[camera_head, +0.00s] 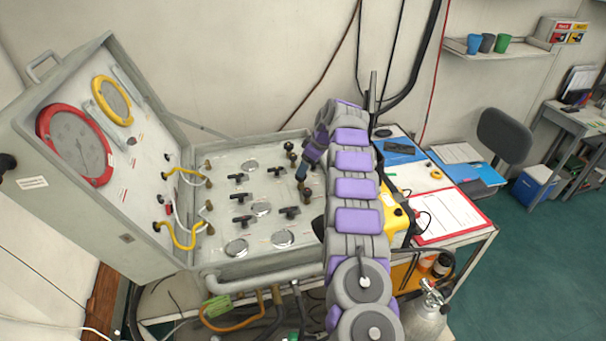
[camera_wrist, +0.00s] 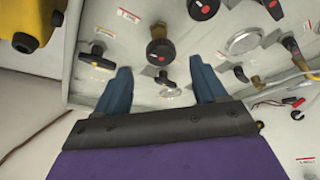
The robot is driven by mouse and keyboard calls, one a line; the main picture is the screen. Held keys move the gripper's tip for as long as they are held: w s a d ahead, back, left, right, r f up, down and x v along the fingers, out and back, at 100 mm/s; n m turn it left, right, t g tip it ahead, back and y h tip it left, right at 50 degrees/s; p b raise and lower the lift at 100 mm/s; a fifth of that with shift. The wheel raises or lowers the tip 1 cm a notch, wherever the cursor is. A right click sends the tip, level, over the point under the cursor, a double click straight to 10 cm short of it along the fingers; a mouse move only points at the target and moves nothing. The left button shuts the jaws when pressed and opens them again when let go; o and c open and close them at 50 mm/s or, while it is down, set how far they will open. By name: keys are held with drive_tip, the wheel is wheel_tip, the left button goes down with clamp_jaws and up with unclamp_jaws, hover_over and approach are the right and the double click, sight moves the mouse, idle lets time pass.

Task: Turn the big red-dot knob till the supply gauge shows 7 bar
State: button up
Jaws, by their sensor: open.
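My gripper (camera_wrist: 160,68) is open, its two blue fingers apart and empty, pointing at the air panel. In the wrist view a black knob with a red dot (camera_wrist: 160,50) shows between and just beyond the fingertips; I cannot tell whether they touch it. Another black red-dot knob (camera_wrist: 203,8) is at the top edge. In the head view my gripper (camera_head: 301,173) is over the panel's right side, and my arm hides part of that side. A red-rimmed gauge (camera_head: 75,146) and a yellow-rimmed gauge (camera_head: 113,100) sit in the lid. I cannot read them or tell which is supply.
Several black T-handles (camera_head: 239,198) and small round dials (camera_head: 237,248) stand on the panel. Yellow hoses (camera_head: 182,238) loop at its left. A yellow case (camera_head: 393,216) and a red-edged clipboard (camera_head: 450,217) lie right of my arm.

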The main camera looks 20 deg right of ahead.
drive_tip(key=shift+x, duration=2.4)
drive_tip(key=shift+c, duration=0.5)
drive_tip(key=c, duration=1)
drive_tip(key=shift+o, duration=0.2)
